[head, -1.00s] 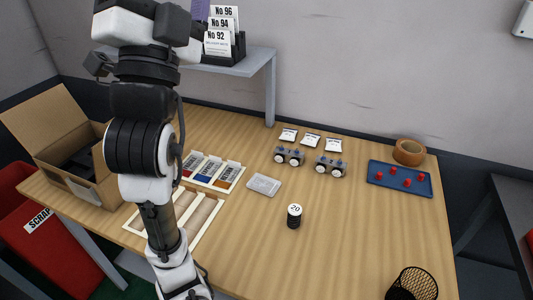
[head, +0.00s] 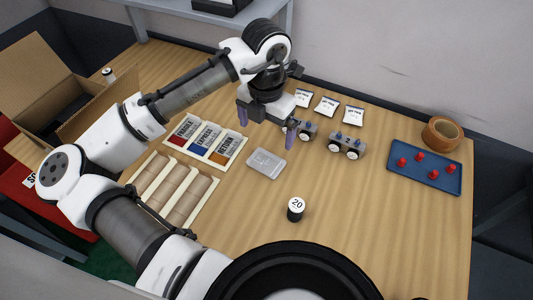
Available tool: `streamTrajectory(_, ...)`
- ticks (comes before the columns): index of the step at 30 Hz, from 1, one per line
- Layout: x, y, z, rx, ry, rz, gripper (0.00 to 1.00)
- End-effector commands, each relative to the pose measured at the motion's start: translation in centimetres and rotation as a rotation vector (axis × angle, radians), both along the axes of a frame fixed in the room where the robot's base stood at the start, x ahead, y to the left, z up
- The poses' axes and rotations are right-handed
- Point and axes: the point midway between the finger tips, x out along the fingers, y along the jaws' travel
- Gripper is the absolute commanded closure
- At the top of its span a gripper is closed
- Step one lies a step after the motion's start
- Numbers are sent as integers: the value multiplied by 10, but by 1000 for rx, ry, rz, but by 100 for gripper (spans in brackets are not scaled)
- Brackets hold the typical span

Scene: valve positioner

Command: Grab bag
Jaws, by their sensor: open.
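Three small white bags with dark printing stand in a row at the back of the table: the left bag (head: 303,98), the middle bag (head: 327,106) and the right bag (head: 353,115). My gripper (head: 266,127) is open, with its two purple fingers apart and pointing down. Nothing shows between the fingers. It hangs above the table, left of and in front of the bags. Its right finger overlaps the left grey device in the picture; I cannot tell whether they touch.
Grey devices with white gauges (head: 345,146) sit just in front of the bags. A clear case (head: 266,164) lies below the gripper. A blue tray (head: 425,180) with red pieces and a tape roll (head: 442,133) are right.

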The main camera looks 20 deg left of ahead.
Motion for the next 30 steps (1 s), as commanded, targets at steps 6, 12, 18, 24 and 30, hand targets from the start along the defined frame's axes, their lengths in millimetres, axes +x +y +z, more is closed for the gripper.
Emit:
streamTrajectory(6,0,-1,-41,-3,-1,1,0)
streamTrajectory(12,0,-1,-58,-3,-4,0,0)
streamTrajectory(18,-3,-3,-76,-3,-3,1,0)
streamTrajectory(24,-4,-4,-104,-3,-4,2,0)
streamTrajectory(30,-3,-4,-111,-2,-7,1,0)
